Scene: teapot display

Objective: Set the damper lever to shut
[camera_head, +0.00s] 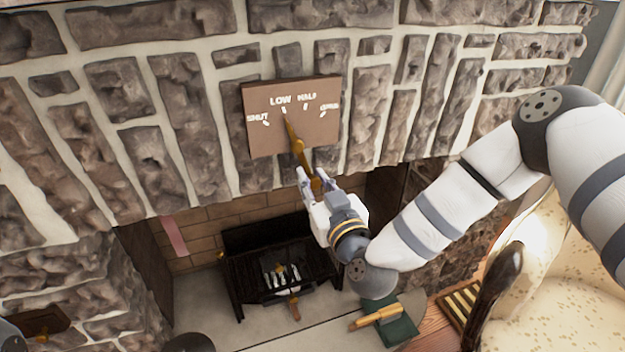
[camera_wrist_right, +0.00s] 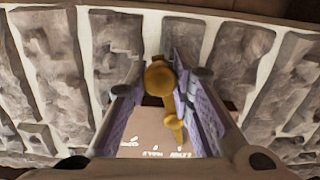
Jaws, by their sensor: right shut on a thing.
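The damper plate (camera_head: 262,142) is a tan board on the stone chimney front, marked SHUT, LOW, HALF and OPEN from left to right. The brass damper lever (camera_head: 297,144) slants across it. Its upper pointed end lies just below the LOW mark, and its lower end hangs past the plate's bottom edge. My right gripper (camera_head: 312,183) is shut on the lower end of the lever. In the right wrist view the lever's round knob (camera_wrist_right: 158,77) sits between the two finger pads, and the marks show upside down. My left gripper is not in view.
Below the plate is the brick fireplace opening with a black grate (camera_head: 280,262). A patterned cream armchair (camera_head: 570,250) stands at the right.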

